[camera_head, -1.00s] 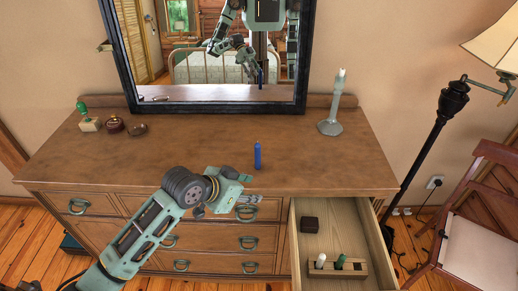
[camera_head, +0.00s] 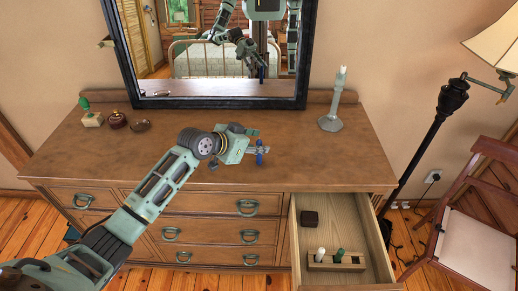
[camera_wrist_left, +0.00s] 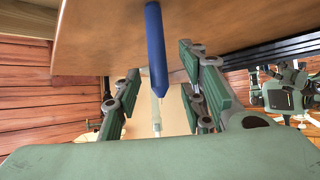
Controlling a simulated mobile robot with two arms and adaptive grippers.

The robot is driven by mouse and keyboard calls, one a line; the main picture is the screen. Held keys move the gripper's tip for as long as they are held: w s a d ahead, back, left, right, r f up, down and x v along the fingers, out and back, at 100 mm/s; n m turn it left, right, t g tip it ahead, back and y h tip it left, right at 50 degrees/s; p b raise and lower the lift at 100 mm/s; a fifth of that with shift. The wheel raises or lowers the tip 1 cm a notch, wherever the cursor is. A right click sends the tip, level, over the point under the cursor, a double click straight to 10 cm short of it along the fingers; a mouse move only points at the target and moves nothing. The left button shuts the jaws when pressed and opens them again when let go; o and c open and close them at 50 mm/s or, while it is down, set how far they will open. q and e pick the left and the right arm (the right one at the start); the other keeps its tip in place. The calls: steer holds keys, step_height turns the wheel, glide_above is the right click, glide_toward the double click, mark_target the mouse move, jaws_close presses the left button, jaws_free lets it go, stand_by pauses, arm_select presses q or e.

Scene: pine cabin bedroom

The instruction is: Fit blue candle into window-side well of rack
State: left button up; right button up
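The blue candle (camera_head: 260,158) stands upright on the dresser top near its front edge, partly hidden by my left gripper (camera_head: 263,143). In the left wrist view the blue candle (camera_wrist_left: 156,45) shows between the two spread fingers of my left gripper (camera_wrist_left: 160,90), with gaps on both sides. The gripper is open and holds nothing. The wooden rack (camera_head: 351,267) lies in the open drawer at the lower right. A white candle (camera_head: 321,253) is in its left part and a green candle (camera_head: 339,255) near its middle. My right gripper is not directly visible.
The open drawer (camera_head: 369,225) also holds a small dark box (camera_head: 310,219). A candlestick with a pale candle (camera_head: 331,122) stands right on the dresser (camera_head: 90,155). Small items sit at its left, including a green-topped one (camera_head: 90,116). The mirror (camera_head: 210,97) stands behind; a lamp (camera_head: 443,120) stands right.

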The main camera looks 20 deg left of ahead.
arm_select(q)
steer(key=shift+x, duration=0.9)
jaws_close()
